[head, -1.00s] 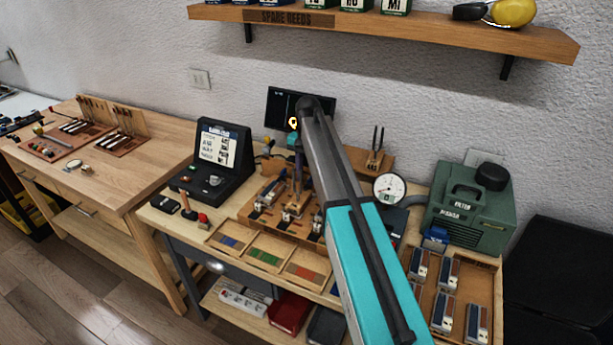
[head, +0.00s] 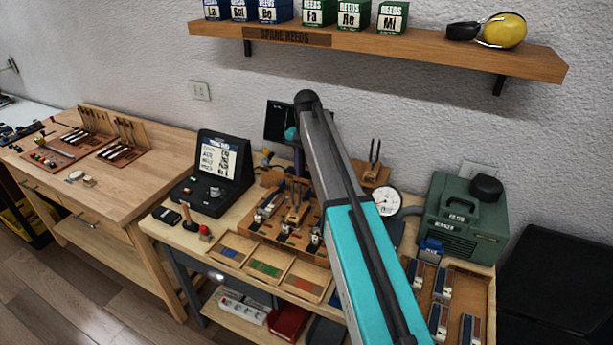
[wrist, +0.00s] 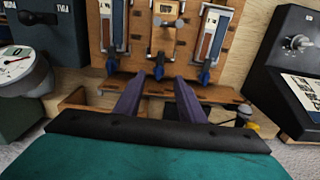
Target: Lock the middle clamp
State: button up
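The wooden clamp board (head: 262,232) stands on the workbench, with three metal clamps in a row. The middle clamp (head: 294,208) also shows in the wrist view (wrist: 165,22), at the top centre between two side clamps (wrist: 115,30) (wrist: 212,35) that hold reed-like strips. A blue tip hangs from each clamp. In the head view my arm hides most of the gripper.
A dial gauge (head: 386,201) and a green machine (head: 462,220) stand right of the board. A black console (head: 213,173) stands left. Shallow trays of coloured pieces (head: 265,268) lie in front. A shelf (head: 400,48) hangs above.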

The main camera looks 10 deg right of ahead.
notch_tip(320, 180, up, 7)
jog(key=p, duration=0.3)
jog(key=shift+f, duration=0.1)
dwell(0.4)
